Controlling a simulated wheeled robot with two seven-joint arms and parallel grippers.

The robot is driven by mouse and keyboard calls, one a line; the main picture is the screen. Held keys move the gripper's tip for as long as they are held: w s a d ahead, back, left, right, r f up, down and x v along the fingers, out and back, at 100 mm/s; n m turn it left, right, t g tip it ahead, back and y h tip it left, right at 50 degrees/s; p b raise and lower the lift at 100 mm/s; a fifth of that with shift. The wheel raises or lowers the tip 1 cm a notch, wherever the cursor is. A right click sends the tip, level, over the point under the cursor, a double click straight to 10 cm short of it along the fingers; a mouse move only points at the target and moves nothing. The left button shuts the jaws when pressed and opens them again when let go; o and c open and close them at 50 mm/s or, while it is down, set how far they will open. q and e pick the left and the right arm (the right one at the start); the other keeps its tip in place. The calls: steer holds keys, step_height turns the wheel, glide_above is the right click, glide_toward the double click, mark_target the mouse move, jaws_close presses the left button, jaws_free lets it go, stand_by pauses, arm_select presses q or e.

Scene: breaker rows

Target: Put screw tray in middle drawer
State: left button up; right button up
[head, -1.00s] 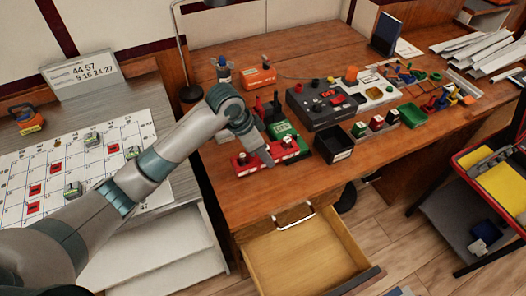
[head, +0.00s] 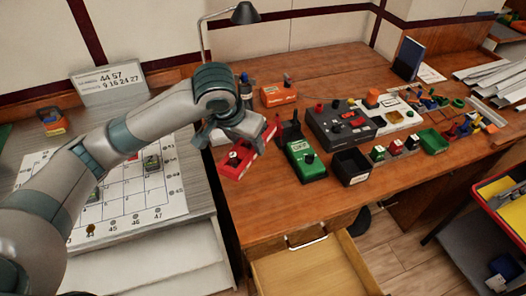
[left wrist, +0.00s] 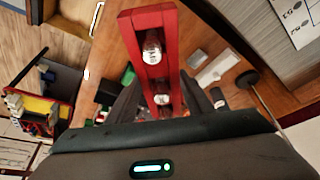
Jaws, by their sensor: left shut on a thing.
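My left gripper (head: 243,136) is shut on a long red tray (head: 240,158) with small metal parts in its slots. The tray is tilted above the left part of the wooden desk. In the left wrist view the red tray (left wrist: 152,52) stands out between the fingers, with two metal cylinders showing. An open wooden drawer (head: 312,278) sticks out below the desk front, its bare floor showing and its front cut off by the frame. I cannot tell which level it is. My right gripper is not in view.
A green meter (head: 305,160), a black bin (head: 351,166) and a dark control box (head: 340,122) stand right of the tray. An orange box (head: 279,94) and a lamp (head: 244,14) are behind. The desk's front left is clear.

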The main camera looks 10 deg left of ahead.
arm_select(q)
steer(key=shift+s+a+r+n+y, duration=0.3)
steer(key=shift+s+a+r+n, duration=0.2)
steer(key=shift+a+r+n, duration=0.25)
steer(key=shift+s+a+r+n+y, duration=0.3)
steer(key=shift+s+a+r+n, duration=0.2)
steer(key=shift+a+r+n, duration=0.25)
